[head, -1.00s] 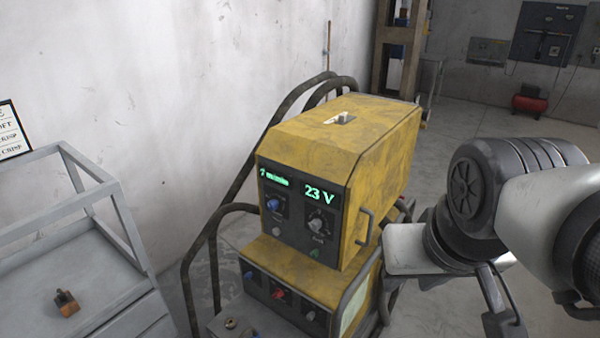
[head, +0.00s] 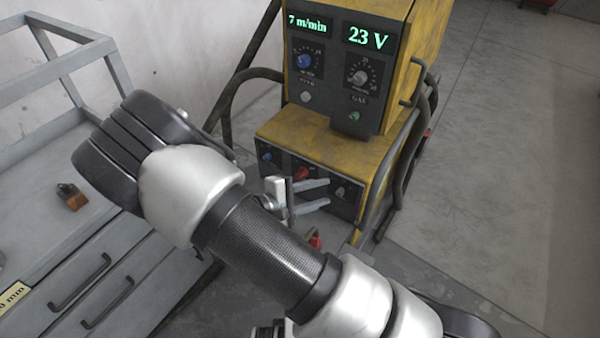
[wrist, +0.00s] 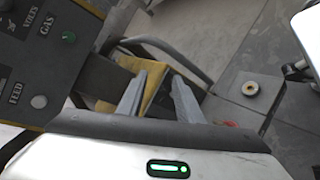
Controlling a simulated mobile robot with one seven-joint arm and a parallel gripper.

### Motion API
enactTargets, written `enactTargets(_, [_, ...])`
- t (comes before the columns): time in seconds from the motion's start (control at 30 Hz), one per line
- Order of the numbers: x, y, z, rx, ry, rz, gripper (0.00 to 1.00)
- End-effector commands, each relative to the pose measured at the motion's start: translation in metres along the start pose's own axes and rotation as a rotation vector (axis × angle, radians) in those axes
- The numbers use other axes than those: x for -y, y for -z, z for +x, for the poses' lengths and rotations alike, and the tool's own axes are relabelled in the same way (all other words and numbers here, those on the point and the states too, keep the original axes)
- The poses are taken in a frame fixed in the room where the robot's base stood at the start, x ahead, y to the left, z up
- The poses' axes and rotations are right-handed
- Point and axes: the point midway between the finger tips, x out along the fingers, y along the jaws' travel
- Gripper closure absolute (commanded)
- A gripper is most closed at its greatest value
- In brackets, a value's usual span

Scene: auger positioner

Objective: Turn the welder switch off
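The welder is a yellow two-part machine. Its upper unit (head: 355,65) shows lit green readouts, "7 m/min" and "23 V". The lower unit (head: 325,122) has a dark front panel with a blue knob (head: 267,157), a red switch or knob (head: 302,173) and a grey knob (head: 340,192). I cannot read its setting. My gripper (head: 329,193) is in front of this lower panel, fingers apart and empty, just right of and below the red knob. I cannot tell whether it touches the panel. The wrist view shows the open fingers (wrist: 160,77); the red knob is not visible there.
A grey cart (head: 130,255) with drawers stands at left, a small orange-brown block (head: 72,197) on its top. The upper panel has a green gas light or button (wrist: 69,37). Floor at right is clear.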

Motion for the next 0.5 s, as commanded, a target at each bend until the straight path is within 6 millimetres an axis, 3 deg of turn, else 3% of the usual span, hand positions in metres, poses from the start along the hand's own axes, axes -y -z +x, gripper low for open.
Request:
enactTargets(0.03, [0.027,0.028,0.003,-0.037,-0.109,-0.071,0.68])
enactTargets(0.2, [0.073,0.096,-0.001,-0.177,-0.411,-0.232,0.68])
enactTargets(0.33, [0.100,0.130,-0.007,-0.269,-0.569,-0.319,0.68])
enactTargets(0.5, [0.117,0.150,-0.011,-0.331,-0.664,-0.374,0.68])
